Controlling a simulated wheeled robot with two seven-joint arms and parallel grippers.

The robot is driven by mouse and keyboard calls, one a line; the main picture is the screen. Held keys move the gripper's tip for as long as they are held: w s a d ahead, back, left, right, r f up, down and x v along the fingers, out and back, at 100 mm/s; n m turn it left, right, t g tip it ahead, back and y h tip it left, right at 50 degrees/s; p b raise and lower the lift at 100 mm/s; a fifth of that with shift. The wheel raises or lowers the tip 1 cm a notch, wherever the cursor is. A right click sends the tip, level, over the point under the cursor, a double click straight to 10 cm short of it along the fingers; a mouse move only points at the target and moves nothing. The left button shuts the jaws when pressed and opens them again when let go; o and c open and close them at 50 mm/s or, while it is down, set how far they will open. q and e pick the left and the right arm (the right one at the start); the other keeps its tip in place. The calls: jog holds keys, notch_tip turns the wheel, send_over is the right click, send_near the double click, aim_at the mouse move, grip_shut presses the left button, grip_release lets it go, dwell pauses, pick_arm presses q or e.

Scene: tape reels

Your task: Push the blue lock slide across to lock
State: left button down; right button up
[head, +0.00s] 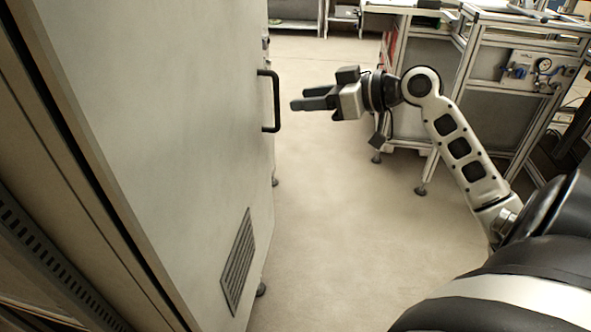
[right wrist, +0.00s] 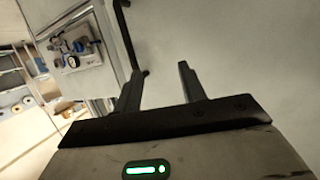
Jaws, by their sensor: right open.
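My right gripper (head: 296,104) is open and empty, its fingers pointing left, just right of the black door handle (head: 276,100) in the head view. There is a small gap in the picture between fingertips and handle. In the right wrist view the two dark fingers of my right gripper (right wrist: 160,75) stand apart with nothing between them. A black bar (right wrist: 130,42), which looks like the handle, lies beyond them. I cannot make out a blue lock slide in either view. My left gripper is not in view.
A large pale cabinet door (head: 180,130) with a vent grille (head: 238,262) fills the left. A metal-frame workbench (head: 480,60) with a gauge panel (head: 538,70) stands at the right. Open floor (head: 340,220) lies between them.

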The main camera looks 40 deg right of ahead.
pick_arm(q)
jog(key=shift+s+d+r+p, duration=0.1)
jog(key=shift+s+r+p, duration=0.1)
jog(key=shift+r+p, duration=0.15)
pick_arm(e)
jog(key=a+f+m+h, duration=0.1)
jog(key=a+f, duration=0.1)
jog(key=f, duration=0.5)
jog(key=s+a+f+g, duration=0.1)
jog(key=a+f, duration=0.2)
jog(key=f, duration=0.4)
jog(key=shift+s+m+h, duration=0.3)
jog(key=shift+m+h, duration=0.1)
jog(key=shift+a, duration=0.1)
